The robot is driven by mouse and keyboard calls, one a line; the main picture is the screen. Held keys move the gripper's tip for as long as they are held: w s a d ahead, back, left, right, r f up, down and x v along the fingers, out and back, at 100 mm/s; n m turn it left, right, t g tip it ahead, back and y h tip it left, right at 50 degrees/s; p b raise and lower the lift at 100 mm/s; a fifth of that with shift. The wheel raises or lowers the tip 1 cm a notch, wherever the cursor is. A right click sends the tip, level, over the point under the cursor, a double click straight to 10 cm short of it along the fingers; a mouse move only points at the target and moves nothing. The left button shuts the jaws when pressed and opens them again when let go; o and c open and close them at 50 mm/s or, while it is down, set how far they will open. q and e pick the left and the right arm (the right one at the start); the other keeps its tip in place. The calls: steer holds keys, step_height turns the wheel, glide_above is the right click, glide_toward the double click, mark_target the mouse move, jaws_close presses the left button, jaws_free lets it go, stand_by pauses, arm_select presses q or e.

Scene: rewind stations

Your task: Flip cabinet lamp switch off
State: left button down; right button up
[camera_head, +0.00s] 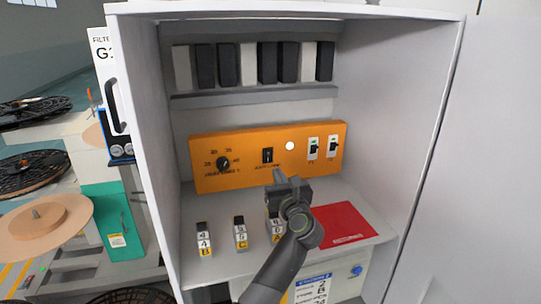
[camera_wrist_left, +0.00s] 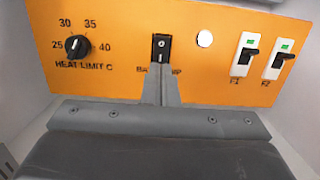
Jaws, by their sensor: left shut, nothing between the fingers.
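A black switch (camera_head: 267,156) sits in the middle of the orange panel (camera_head: 210,180) inside the open cabinet. It also shows in the left wrist view (camera_wrist_left: 161,46), with a label under it partly hidden by my fingers. A round white lamp (camera_head: 290,146) is just right of it and looks bright. My left gripper (camera_head: 279,177) is shut and empty, its fingertips (camera_wrist_left: 160,85) pointing at the panel just below the switch. I cannot tell whether they touch it. My right gripper is not in view.
A heat limit knob (camera_head: 223,163) is left of the switch, and two white breakers (camera_head: 313,148) (camera_head: 333,146) are at the right. Numbered blocks (camera_head: 240,232) and a red mat (camera_head: 345,223) lie on the shelf below. Cabinet walls (camera_head: 435,120) bound both sides.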

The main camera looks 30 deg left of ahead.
mark_target(268, 153)
arm_select(q)
steer(key=p+x, duration=0.2)
steer(key=x, duration=0.6)
steer(key=shift+w+p, duration=0.1)
steer(key=shift+p, duration=0.3)
steer(key=shift+w+a, duration=0.1)
steer(key=shift+a, duration=0.05)
steer(key=shift+w+a+r, duration=0.1)
steer(key=shift+a+r, duration=0.05)
